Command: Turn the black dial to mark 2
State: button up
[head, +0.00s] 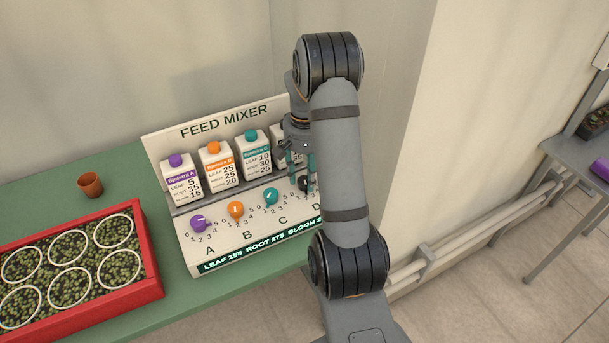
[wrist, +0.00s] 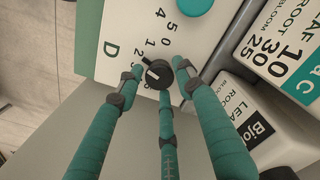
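The black dial (wrist: 159,76) sits by the letter D on the white feed mixer panel. Its pale pointer aims up and left in the wrist view; I cannot tell surely which mark it meets. Numbers are printed beside it, partly cut by the fingers. My gripper (wrist: 160,78) has three teal fingers spread around the dial, with tips close to its rim. A gap shows at the left finger; contact at the others cannot be told. In the head view my gripper (head: 304,176) points down at the panel's right end, and the black dial (head: 303,184) is partly hidden by the fingers.
The purple (head: 198,223), orange (head: 235,209) and teal (head: 271,196) dials stand left of the black one. Labelled cartons (head: 217,168) stand behind them.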

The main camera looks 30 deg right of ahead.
aim_at(305, 179)
jog(key=shift+o, duration=1.3)
notch_tip(305, 179, up, 12)
notch_tip(305, 179, down, 12)
dwell(0.5)
